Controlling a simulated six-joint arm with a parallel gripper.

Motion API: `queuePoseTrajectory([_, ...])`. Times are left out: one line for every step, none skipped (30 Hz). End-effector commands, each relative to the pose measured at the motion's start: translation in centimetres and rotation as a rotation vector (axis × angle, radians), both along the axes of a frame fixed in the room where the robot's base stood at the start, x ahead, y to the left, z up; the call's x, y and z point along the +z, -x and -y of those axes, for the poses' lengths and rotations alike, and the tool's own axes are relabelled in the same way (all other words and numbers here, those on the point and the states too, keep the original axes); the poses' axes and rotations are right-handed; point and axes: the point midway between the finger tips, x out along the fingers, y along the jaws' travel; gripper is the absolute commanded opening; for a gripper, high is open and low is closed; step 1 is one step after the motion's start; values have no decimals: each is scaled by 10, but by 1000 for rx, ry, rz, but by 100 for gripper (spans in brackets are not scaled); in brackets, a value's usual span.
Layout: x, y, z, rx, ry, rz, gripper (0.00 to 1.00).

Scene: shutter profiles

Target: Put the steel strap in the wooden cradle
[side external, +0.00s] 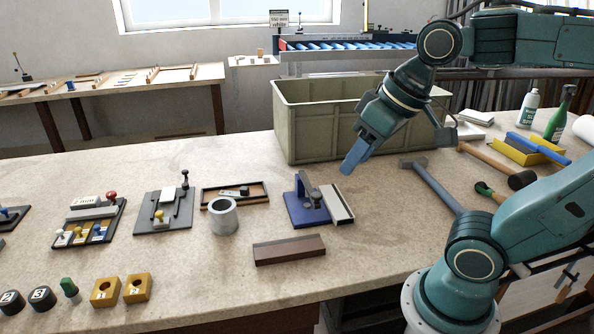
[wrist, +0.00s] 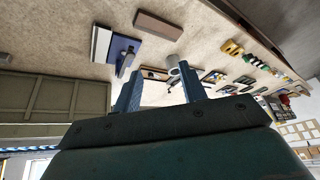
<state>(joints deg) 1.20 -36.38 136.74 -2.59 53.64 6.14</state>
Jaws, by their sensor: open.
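My gripper (side external: 355,155) is open and empty, above the bench in front of the green crate; its two blue fingers also show apart in the wrist view (wrist: 160,88). No thing is clearly recognisable as the steel strap. A pale, flat strip (side external: 341,204) lies along the right side of the blue fixture (side external: 297,212); it also shows in the wrist view (wrist: 101,44). A shallow wooden tray (side external: 207,205) holds a small grey piece (side external: 232,192). A plain brown block (side external: 289,250) lies nearer the front edge. I cannot tell which of these two is the wooden cradle.
The green crate (side external: 315,130) stands behind the fixture. A grey cylinder (side external: 222,216) stands at the tray's front. Black plates with knobs (side external: 163,212) fill the left. A long-handled hammer (side external: 435,185) lies on the right. The bench around the brown block is clear.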

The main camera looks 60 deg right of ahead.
Motion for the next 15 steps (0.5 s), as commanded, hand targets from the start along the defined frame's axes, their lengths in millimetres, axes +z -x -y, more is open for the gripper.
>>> queuePoseTrajectory([-5, 9, 0, 20, 14, 12, 42])
queuePoseTrajectory([-8, 13, 1, 29, 22, 18, 42])
queuePoseTrajectory([-12, 17, 2, 41, 31, 23, 42])
queuePoseTrajectory([-13, 20, 2, 48, 37, 28, 42])
queuePoseTrajectory([-15, 22, 3, 54, 43, 31, 42])
queuePoseTrajectory([-17, 24, 3, 62, 48, 35, 42])
queuePoseTrajectory([-18, 26, 3, 66, 51, 37, 42])
queuePoseTrajectory([-19, 27, 4, 69, 54, 38, 42])
queuePoseTrajectory([-20, 28, 4, 71, 55, 39, 42])
queuePoseTrajectory([-21, 28, 4, 73, 57, 39, 42])
queuePoseTrajectory([-21, 28, 4, 74, 57, 39, 42])
queuePoseTrajectory([-21, 28, 4, 74, 58, 39, 42])
queuePoseTrajectory([-21, 28, 4, 74, 57, 39, 42])
queuePoseTrajectory([-21, 28, 4, 74, 57, 39, 42])
queuePoseTrajectory([-21, 28, 4, 74, 57, 39, 42])
